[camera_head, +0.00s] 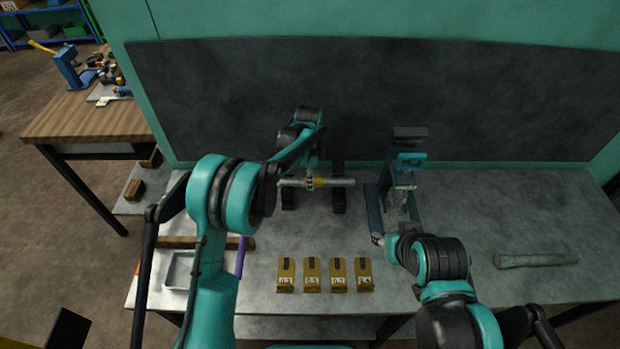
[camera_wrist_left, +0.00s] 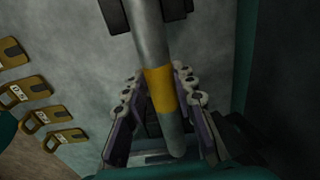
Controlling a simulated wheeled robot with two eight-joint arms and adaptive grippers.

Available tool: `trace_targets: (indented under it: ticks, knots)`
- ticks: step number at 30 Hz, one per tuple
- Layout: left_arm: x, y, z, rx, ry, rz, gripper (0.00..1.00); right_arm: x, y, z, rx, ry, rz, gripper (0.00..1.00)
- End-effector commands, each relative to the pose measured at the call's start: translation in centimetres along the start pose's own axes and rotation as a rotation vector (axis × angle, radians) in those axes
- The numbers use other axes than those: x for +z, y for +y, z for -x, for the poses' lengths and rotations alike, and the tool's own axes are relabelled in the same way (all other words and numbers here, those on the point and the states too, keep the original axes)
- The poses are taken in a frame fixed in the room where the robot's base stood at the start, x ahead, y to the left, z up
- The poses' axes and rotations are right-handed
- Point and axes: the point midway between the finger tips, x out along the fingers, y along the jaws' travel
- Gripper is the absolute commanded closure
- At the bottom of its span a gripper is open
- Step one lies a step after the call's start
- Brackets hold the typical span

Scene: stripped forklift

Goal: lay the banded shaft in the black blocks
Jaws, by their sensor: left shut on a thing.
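The banded shaft (camera_head: 339,182) is a grey rod with a yellow band, lying level left to right over the black blocks. My left gripper (camera_head: 311,181) is shut on it at the band, which also shows between the two fingers in the left wrist view (camera_wrist_left: 161,90). One black block (camera_head: 339,201) is under the shaft's right part, another (camera_head: 288,200) under its left part. In the left wrist view the shaft passes between dark block parts (camera_wrist_left: 174,9). I cannot tell whether it touches the blocks. My right gripper's fingers are not clear beside the blue press-like stand.
Several yellow numbered holders (camera_head: 311,275) stand at the bench front. A blue-grey stand (camera_head: 402,190) is right of the blocks. A grey tray (camera_head: 180,270) is at the left, a grey bar (camera_head: 535,261) at the right. A dark panel (camera_head: 220,95) rises behind.

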Motion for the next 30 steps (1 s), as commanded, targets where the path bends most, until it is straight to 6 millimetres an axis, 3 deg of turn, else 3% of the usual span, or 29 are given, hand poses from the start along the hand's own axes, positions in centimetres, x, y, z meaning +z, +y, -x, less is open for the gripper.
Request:
trace_targets:
  ticks: [18,19,21,30]
  knots:
    - [0.0,0.09,-0.3,0.0,0.0,0.0,1.0,0.21,0.0,-0.29,0.0,0.0,0.0,0.6]
    - [0.0,0.09,-0.3,0.0,0.0,0.0,0.71,0.21,0.0,-0.29,0.0,0.0,0.0,0.6]
    - [0.0,0.09,-0.3,0.0,0.0,0.0,0.53,0.21,0.0,-0.29,0.0,0.0,0.0,0.6]
    - [0.0,0.06,-0.42,0.0,0.0,0.0,0.5,0.22,0.0,-0.3,0.0,0.0,0.0,0.6]
